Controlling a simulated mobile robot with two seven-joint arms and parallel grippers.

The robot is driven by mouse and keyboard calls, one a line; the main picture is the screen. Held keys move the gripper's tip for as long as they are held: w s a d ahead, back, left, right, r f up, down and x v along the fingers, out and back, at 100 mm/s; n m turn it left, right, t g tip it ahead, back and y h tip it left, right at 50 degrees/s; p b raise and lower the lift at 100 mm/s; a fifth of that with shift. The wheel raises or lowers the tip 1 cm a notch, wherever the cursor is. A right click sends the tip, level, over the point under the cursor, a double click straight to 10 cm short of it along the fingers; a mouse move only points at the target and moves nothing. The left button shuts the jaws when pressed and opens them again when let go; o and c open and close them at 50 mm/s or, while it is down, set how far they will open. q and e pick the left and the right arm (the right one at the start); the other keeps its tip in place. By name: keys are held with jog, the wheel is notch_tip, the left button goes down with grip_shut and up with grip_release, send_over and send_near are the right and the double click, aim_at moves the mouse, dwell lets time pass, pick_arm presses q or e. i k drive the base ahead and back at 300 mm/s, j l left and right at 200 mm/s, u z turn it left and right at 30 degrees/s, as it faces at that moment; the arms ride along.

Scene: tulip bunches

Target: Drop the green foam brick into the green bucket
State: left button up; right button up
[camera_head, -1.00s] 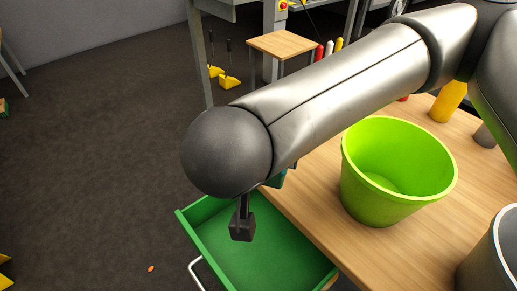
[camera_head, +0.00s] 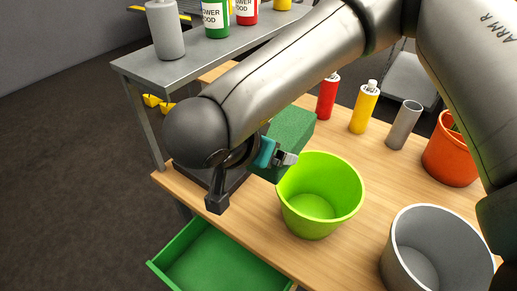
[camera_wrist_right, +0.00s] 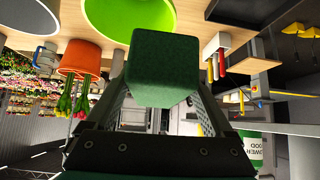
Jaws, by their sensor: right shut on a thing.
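My right gripper (camera_head: 283,158) is shut on the green foam brick (camera_head: 291,130), a dark green block. In the head view the brick is up and left of the bright lime-green bucket (camera_head: 336,216), close to its rim. The bucket stands upright on the wooden table and its visible inside is empty. In the right wrist view the brick (camera_wrist_right: 165,65) sits between the fingers, with the green bucket (camera_wrist_right: 100,15) beyond it at the top. The brick's exact height over the table is hard to tell. My left gripper is not in view.
A grey bucket (camera_head: 396,262) and an orange pot (camera_head: 450,155) stand right of the green bucket. Red (camera_head: 327,97) and yellow (camera_head: 364,108) bottles and a grey cylinder (camera_head: 403,125) stand behind. A green drawer (camera_head: 215,262) is open below the table. A grey shelf (camera_head: 205,50) is at back left.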

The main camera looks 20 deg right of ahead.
aim_at(313, 211)
jog(key=k+l+u, duration=0.2)
jog(key=l, duration=0.15)
jog(key=k+l+u, duration=0.15)
jog(key=l, duration=0.2)
jog(key=k+l+u, duration=0.2)
jog(key=l, duration=0.15)
